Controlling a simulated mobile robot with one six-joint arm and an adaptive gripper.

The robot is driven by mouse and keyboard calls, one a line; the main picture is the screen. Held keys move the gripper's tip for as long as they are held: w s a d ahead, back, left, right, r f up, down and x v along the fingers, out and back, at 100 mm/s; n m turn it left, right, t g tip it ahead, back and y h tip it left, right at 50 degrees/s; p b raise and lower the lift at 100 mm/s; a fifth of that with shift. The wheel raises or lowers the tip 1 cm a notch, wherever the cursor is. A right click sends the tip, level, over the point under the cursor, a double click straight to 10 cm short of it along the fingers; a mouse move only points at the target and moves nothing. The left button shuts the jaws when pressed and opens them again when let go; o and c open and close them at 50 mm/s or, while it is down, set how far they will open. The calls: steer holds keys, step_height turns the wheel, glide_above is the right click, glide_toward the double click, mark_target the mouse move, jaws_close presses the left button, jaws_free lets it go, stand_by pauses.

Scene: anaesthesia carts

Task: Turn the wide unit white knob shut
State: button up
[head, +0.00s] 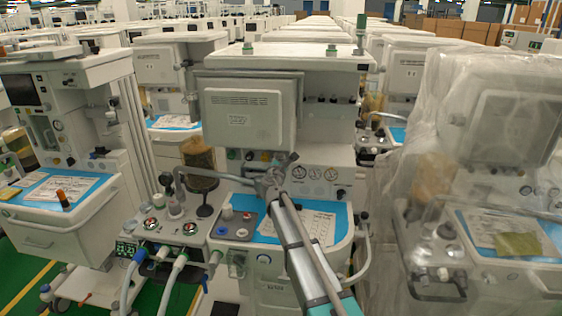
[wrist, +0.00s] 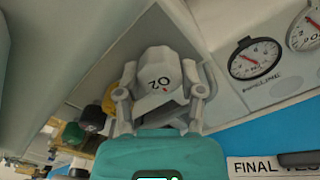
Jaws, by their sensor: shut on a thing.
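The white knob (wrist: 158,72), marked O2, sits on the front panel of the wide unit (head: 292,62) and fills the middle of the wrist view. My gripper (wrist: 160,84) has one finger on each side of the knob and is shut on it. In the head view my gripper (head: 275,180) is at the panel of the middle cart, above its blue worktop. There the gripper and wrist hide the white knob.
In the wrist view a yellow knob (wrist: 109,97), a dark knob (wrist: 92,117) and a green knob (wrist: 73,134) sit left of the white one. Gauges (wrist: 255,58) are to the right. A plastic-wrapped cart (head: 500,130) stands close on the right.

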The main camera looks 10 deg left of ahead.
steer(key=m, duration=0.4)
steer(key=shift+w+m, duration=0.1)
steer(key=shift+m, duration=0.3)
steer(key=m, duration=0.3)
steer(key=shift+r+m, duration=0.1)
steer(key=shift+m, duration=0.2)
steer(key=m, duration=1.1)
steer(key=shift+r, duration=0.1)
steer(key=m, duration=0.3)
steer(key=shift+m, duration=0.3)
steer(key=m, duration=0.3)
steer(key=shift+d+m, duration=0.1)
steer(key=shift+m, duration=2.1)
